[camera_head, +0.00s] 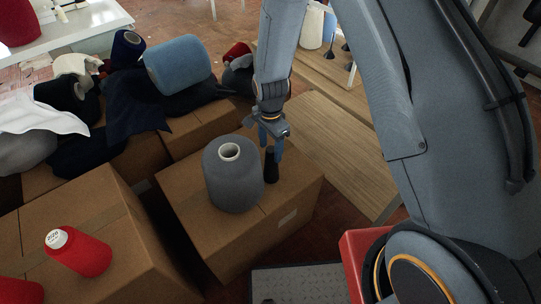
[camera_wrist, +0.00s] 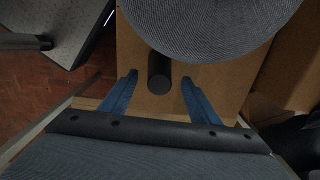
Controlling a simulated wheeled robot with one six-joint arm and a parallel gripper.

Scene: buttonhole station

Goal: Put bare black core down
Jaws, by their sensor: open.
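The bare black core (camera_head: 271,166) stands upright on the cardboard box, close to the right side of the big grey yarn cone. In the wrist view the black core (camera_wrist: 159,73) lies between and just beyond the fingertips. My gripper (camera_head: 270,140) is above the box at the core's top in the head view. In the wrist view my gripper (camera_wrist: 157,82) has its two blue fingers spread wide, with clear gaps on both sides of the core. The core's lower end looks to rest on the box top.
The grey yarn cone (camera_head: 233,175) stands on the same cardboard box (camera_head: 290,205), very near the core. A wooden bench (camera_head: 335,155) lies to the right. Another box (camera_head: 95,215) with a red cone (camera_head: 77,252) is at left. Piled yarn and cloth fill the back left.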

